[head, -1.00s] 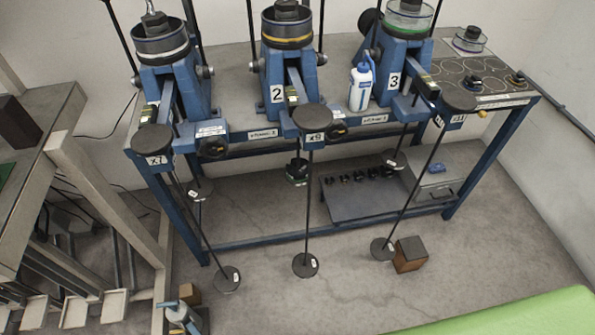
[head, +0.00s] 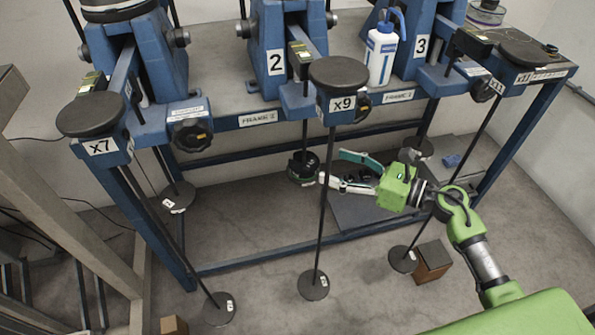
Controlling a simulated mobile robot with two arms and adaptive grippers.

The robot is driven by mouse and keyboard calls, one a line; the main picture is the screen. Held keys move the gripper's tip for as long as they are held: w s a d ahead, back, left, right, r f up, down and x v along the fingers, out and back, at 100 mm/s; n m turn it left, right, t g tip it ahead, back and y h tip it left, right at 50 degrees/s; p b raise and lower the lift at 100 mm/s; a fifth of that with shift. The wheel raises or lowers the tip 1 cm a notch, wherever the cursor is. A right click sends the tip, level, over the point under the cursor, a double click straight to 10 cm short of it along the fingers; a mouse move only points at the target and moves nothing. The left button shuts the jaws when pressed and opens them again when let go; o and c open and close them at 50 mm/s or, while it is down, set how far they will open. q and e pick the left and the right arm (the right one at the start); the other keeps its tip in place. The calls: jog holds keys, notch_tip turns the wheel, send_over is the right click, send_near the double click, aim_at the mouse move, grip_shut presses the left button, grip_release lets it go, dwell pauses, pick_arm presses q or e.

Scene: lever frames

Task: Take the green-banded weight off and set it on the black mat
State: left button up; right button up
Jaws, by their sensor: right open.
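A dark round weight stack (head: 303,168) hangs low under the middle of the bench, behind the rod below frame 2. A thin greenish edge shows low on it, but it is too small to be sure of a band. My right gripper (head: 332,166) reaches in from the right. Its fingers are open and point left, with the tips just right of the stack; I cannot tell whether they touch it. The dark mat (head: 372,219) lies low under the bench, below and right of the stack, partly hidden by my gripper and arm. My left gripper is not in view.
Long thin rods hang from round end plates marked x7 (head: 90,115), x9 (head: 338,73) and x11 (head: 524,56), with discs (head: 313,285) near the floor. A brown block (head: 432,261) sits by the right disc. A white bottle (head: 382,55) stands on the bench.

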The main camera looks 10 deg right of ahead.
aim_at(307, 164)
jog(key=shift+n+g, duration=0.3)
jog(key=shift+n, duration=0.4)
jog(key=w+a+f, duration=0.1)
jog(key=a, duration=0.1)
jog(key=w+a+f+b, duration=0.1)
jog(key=w, duration=0.1)
jog(key=w+a+f+b, duration=0.1)
jog(key=a, duration=0.1)
jog(key=shift+w+a+f, duration=0.2)
jog(key=shift+w+a, duration=0.05)
jog(key=shift+a, duration=0.05)
pick_arm(q)
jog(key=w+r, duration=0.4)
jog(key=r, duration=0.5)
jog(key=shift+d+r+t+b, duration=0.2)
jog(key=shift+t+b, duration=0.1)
jog(key=shift+b, duration=0.1)
pick_arm(e)
jog(key=shift+x, duration=0.9)
jog(key=c, duration=1.6)
jog(key=shift+o, duration=0.2)
jog(key=shift+w+r, duration=0.1)
jog(key=shift+r, duration=0.15)
